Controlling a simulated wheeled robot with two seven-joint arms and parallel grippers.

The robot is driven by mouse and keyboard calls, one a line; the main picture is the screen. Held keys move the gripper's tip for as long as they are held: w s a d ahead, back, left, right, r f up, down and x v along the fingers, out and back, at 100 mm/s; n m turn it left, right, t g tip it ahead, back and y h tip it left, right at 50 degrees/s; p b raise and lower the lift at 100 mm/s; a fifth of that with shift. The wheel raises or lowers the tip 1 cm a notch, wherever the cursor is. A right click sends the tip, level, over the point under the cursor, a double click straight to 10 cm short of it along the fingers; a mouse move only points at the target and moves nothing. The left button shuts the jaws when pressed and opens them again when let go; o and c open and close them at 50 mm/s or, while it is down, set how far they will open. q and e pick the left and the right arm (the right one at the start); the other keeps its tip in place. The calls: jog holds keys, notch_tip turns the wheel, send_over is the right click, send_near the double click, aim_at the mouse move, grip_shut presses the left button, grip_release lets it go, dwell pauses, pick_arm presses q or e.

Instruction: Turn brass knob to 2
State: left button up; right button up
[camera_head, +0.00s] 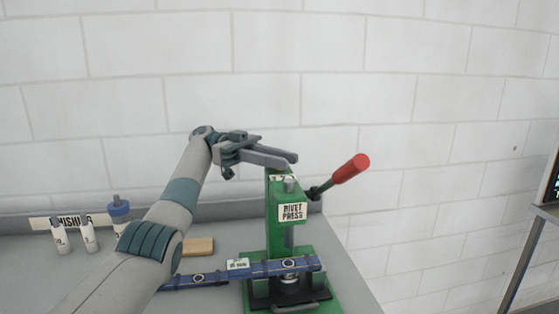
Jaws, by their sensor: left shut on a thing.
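The green rivet press (271,209) stands on the grey bench, with a "RIVET PRESS" label on its front. A small pale scale plate with dark marks (280,178) sits near its top; the marks are too small to read surely. My left gripper (291,160) reaches in from the left, its fingers level over the press top. It is shut on the brass knob, which the fingers hide, so its setting cannot be told. My right gripper is not in view.
A red-handled lever (350,168) sticks out to the press's right. White bottles (61,238), a blue-capped bottle (119,210) and a tan block (198,246) stand left. A white block wall is behind.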

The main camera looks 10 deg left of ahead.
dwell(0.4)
pick_arm(q)
jog(key=o, duration=1)
jog(key=shift+r, duration=0.1)
